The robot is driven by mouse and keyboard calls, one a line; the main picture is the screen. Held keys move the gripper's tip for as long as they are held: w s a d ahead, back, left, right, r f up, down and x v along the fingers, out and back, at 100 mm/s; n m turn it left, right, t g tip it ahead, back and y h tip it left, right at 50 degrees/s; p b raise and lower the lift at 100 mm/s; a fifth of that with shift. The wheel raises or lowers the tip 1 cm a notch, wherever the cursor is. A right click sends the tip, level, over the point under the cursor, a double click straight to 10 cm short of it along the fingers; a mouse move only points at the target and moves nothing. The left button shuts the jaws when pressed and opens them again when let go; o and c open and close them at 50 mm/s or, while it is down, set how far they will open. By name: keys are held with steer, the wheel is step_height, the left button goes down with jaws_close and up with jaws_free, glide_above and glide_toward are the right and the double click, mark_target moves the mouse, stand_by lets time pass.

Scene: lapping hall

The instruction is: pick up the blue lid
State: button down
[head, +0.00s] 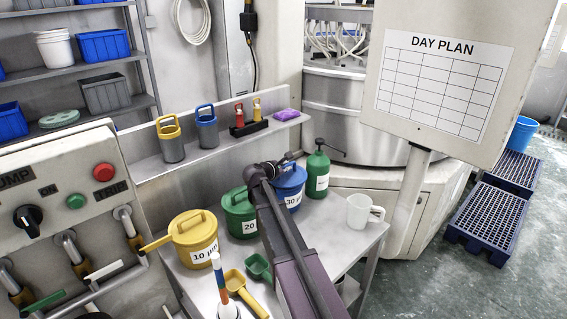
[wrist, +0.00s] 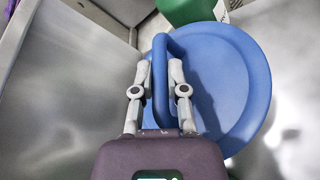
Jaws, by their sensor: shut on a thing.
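The blue lid (wrist: 232,85) is a round disc with a raised loop handle (wrist: 160,85) and fills the middle right of the wrist view. My gripper (wrist: 161,72) is shut on this handle, one finger on each side. In the head view the blue lid (head: 291,172) is at the top of the blue pot (head: 294,197), which has a white "30" label. My arm partly covers both there. I cannot tell whether the lid rests on the pot or is slightly raised.
A green pot (head: 239,215) and a yellow pot (head: 194,241) stand left on the steel table. A green bottle (head: 317,172) is close behind right, and a white mug (head: 360,211) stands right. Scoops (head: 245,290) lie in front. The shelf (head: 220,142) runs behind.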

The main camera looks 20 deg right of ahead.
steer(key=s+a+r, duration=0.1)
steer(key=s, duration=1.1)
steer(key=shift+s+a+p, duration=0.15)
steer(key=shift+a+p, duration=0.15)
steer(key=shift+p, duration=0.15)
steer(key=shift+s, duration=0.15)
